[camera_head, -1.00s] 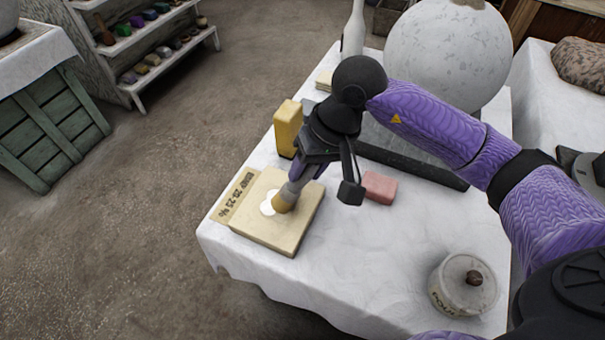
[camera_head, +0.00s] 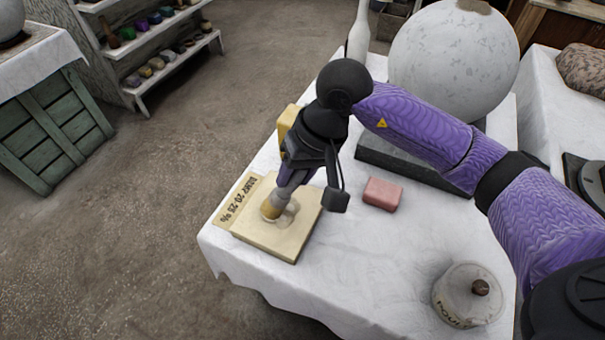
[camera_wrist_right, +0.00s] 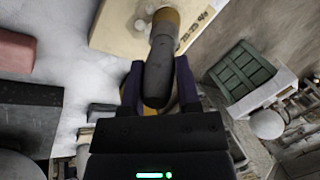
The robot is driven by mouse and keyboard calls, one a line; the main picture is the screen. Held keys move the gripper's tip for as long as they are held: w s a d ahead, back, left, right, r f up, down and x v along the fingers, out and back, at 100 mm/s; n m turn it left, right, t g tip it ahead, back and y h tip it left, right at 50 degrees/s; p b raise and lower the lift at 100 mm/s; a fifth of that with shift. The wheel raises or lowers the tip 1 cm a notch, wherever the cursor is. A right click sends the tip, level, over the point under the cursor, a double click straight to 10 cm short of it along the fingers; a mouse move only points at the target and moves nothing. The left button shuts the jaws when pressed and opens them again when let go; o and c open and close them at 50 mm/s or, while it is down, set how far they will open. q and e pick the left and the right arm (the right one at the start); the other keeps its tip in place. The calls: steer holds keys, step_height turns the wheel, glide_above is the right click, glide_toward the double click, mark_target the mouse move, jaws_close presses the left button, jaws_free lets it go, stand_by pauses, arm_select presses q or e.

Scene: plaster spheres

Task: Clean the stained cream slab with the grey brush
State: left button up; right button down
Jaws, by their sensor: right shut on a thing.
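The cream slab (camera_head: 279,240) lies flat near the left corner of the white-draped table, and part of it shows in the right wrist view (camera_wrist_right: 117,27). A pale stain (camera_head: 288,214) shows on its top, partly hidden by the brush. My right gripper (camera_head: 292,178) is above the slab, shut on the grey handle of the brush (camera_head: 283,194). The brush is tilted, its tan bristles down and seemingly touching the slab beside the stain. In the right wrist view the brush (camera_wrist_right: 160,62) sits between the fingers (camera_wrist_right: 158,90). My left gripper is not in view.
A yellow block (camera_head: 287,120) stands behind the gripper, partly hidden. A pink block (camera_head: 382,194) lies right of it. A lidded pot (camera_head: 467,296) stands at the front right. A large plaster sphere (camera_head: 453,60) and a white bottle (camera_head: 359,35) are at the back. The table's front middle is clear.

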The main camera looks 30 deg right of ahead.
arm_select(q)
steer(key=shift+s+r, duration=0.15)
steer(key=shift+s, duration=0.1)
arm_select(e)
steer(key=shift+r, duration=0.1)
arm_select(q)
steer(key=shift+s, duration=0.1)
